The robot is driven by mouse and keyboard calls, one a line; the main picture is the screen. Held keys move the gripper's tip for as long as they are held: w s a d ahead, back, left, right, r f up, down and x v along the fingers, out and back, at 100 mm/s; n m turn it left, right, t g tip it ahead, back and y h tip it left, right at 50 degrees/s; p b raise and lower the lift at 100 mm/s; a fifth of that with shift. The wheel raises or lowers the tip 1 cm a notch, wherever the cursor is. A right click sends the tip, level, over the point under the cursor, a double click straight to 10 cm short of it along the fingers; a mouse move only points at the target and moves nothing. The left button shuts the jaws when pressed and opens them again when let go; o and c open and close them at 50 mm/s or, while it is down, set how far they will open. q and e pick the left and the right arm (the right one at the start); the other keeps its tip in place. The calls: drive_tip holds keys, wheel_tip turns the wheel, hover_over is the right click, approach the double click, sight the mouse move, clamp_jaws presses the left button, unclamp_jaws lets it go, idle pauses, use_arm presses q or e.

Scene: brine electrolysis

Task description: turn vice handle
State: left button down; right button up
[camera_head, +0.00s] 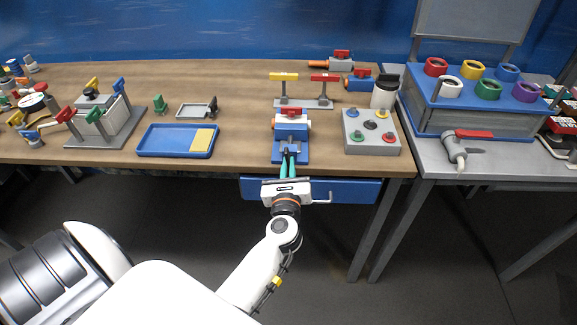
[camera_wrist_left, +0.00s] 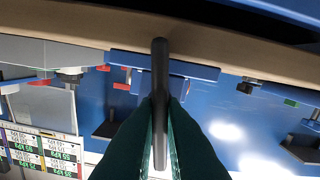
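The blue and grey vice (camera_head: 290,153) stands at the front edge of the wooden table, with a red-topped part above it. Its handle is a dark bar (camera_wrist_left: 160,75), upright in the left wrist view. My left gripper (camera_head: 288,158) reaches the front of the vice from below, its green fingers pointing at it. In the left wrist view the fingers lie close on both sides of the bar and appear shut on it. The fingers hide part of the vice front. My right gripper is not in view.
A blue drawer (camera_head: 345,189) with a handle sits under the table edge, just behind my wrist. A blue tray (camera_head: 160,143) lies left of the vice and a grey button box (camera_head: 371,145) right of it. A stand with yellow and red tops (camera_head: 303,103) is behind.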

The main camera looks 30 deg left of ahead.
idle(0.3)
use_arm(q)
drive_tip(key=m+p, duration=0.7)
drive_tip(key=m, duration=0.5)
drive_tip(key=shift+d+f, duration=0.1)
drive_tip(key=shift+d, duration=0.05)
idle(1.0)
drive_tip(key=c, duration=1.5)
unclamp_jaws()
drive_tip(key=shift+w+d, duration=0.1)
drive_tip(key=v, duration=1.2)
